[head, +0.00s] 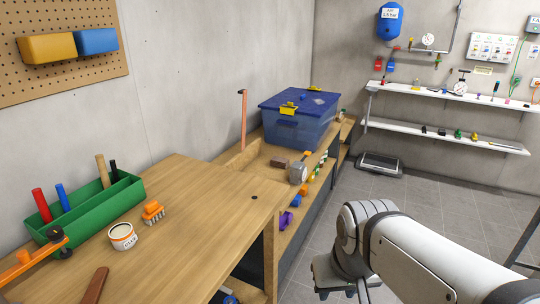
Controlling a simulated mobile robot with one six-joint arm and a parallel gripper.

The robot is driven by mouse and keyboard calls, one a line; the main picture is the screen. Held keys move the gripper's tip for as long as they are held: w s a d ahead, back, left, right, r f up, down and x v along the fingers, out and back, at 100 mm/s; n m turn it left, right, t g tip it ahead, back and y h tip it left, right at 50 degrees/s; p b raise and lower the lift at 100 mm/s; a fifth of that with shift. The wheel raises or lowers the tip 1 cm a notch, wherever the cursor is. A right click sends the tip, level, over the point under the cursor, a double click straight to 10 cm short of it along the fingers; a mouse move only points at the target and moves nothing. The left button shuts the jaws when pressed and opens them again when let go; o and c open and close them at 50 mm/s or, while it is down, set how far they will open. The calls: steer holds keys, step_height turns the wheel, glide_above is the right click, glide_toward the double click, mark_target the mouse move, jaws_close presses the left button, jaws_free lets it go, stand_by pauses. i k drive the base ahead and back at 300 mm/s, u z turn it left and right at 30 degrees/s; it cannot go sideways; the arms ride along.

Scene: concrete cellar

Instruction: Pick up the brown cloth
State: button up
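I cannot make out a brown cloth for certain. A small dark brown piece (280,162) lies on the lower bench section, in front of the blue bin and left of a grey-headed mallet. It is too small to tell whether it is cloth. A flat brown strip (95,285) lies at the front left of the near benchtop and looks stiff. My gripper (342,288) hangs below my white arm at the lower right, over the floor and apart from the bench. Its fingers are too little seen to tell open from shut.
The near wooden bench (195,215) holds a green tool caddy (100,212), an orange brush (153,212) and a tin (122,236). A lidded blue bin (300,118) stands behind. Wall shelves (445,134) are at the back right. Tiled floor (425,200) is open between.

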mark_target(280, 162)
steer(key=u, duration=0.2)
steer(key=k, duration=0.35)
steer(key=z, duration=1)
steer(key=i, duration=1.5)
steer(key=z, duration=0.4)
steer(key=i, duration=1.5)
steer(key=u, duration=1.15)
steer(key=i, duration=1.2)
steer(key=u, duration=0.9)
steer(key=k, duration=0.7)
